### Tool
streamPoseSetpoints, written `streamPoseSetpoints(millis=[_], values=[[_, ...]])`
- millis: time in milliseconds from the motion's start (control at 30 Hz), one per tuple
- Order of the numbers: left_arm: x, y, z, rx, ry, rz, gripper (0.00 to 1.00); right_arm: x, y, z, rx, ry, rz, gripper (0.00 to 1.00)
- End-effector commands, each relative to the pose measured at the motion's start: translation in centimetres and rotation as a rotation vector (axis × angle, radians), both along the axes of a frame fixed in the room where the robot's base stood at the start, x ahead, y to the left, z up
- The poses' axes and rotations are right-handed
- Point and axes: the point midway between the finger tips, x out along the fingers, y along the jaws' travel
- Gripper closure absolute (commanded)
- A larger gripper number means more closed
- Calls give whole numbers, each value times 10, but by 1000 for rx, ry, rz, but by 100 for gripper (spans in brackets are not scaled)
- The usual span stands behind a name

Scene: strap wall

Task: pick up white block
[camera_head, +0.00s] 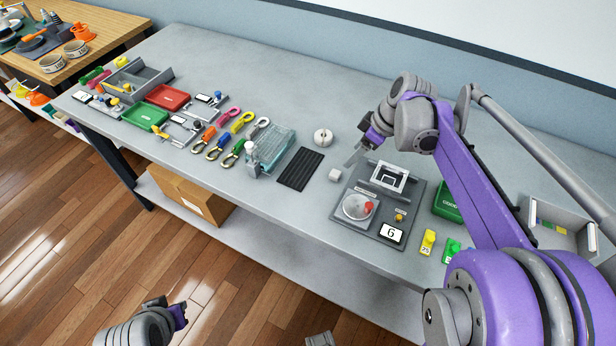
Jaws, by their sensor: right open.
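The white block (335,175) is a small cube on the grey table, between the black ribbed mat and the grey fixture panel. My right gripper (353,157) is open and hangs just above and to the right of the block, with its finger pointing down and left. A gap shows between finger and block in the picture; the exact height is hard to tell. My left gripper (178,316) is low at the bottom of the view, over the floor and away from the table; its fingers are too small to read.
The fixture panel (382,212) with a dial and a display stands right of the block. The black mat (301,168) lies to its left and a white round piece (323,137) behind it. Pliers, trays and a clear teal box (274,150) fill the left. The table's back middle is clear.

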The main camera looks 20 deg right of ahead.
Motion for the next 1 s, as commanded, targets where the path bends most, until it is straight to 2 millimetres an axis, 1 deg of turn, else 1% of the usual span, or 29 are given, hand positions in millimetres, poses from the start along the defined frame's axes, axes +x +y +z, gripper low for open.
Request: streamPoseSetpoints(millis=[33,133,333,567,800,900,1000], values=[[0,0,-1,0,0,0,90,2,-3,-2,2,-2,9,30],[-1,0,-2,0,1,0,90,7,-1,-12,3,-4,18,30],[-1,0,-5,0,2,0,90,15,8,-42,2,-4,18,30],[-1,0,-5,0,3,0,90,20,13,-58,1,-4,17,30],[-2,0,-7,0,3,0,90,27,26,-91,2,-5,17,30],[-2,0,-7,0,3,0,90,29,28,-98,2,-4,16,30],[-2,0,-7,0,3,0,90,29,28,-100,2,-4,15,30]])
